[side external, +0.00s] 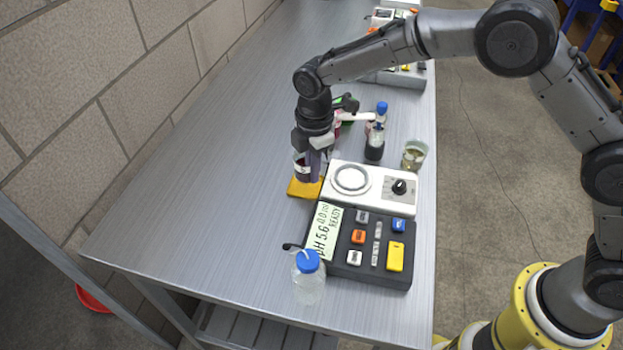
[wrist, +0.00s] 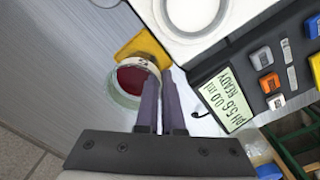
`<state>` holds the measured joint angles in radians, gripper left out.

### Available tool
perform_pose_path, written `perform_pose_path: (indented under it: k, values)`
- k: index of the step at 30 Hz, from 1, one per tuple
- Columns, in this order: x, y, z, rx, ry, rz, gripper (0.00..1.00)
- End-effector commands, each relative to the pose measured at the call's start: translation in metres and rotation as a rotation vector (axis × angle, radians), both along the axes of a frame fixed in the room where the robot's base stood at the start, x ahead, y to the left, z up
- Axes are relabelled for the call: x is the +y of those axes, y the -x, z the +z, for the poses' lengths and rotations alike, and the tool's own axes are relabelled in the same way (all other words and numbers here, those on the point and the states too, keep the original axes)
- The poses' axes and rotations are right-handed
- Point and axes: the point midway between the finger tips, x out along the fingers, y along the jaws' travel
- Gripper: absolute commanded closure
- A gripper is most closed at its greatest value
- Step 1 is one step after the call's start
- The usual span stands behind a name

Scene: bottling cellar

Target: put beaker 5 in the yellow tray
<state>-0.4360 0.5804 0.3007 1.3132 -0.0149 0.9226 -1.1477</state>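A glass beaker with dark red liquid (wrist: 128,78) and a white label stands left of my fingers in the wrist view. In the side view this beaker (side external: 301,172) is at the yellow tray (side external: 296,191), partly hidden by my gripper. The yellow tray (wrist: 146,44) also shows behind the beaker in the wrist view. My gripper (wrist: 160,90) has its two fingers close together, pinching the beaker's near wall at the rim. Whether the beaker's base touches the tray is hidden.
A white stirrer plate (side external: 333,191) and a dark pH meter (side external: 342,270) stand just right of the tray. A blue-capped bottle (side external: 309,283) is in front. A dark bottle (side external: 374,148) and another beaker (side external: 414,156) stand behind. The bench (side external: 210,190) is clear to the left.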

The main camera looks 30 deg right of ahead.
Motion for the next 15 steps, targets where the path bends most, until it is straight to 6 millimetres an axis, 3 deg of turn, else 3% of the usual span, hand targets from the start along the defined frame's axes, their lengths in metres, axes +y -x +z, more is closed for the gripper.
perform_pose_path:
  k: [8,15]
  values:
    - [0.001,-0.003,-0.033,0.002,0.001,0.000,1.00]
    - [0.002,-0.004,-0.035,-0.001,0.000,0.000,1.00]
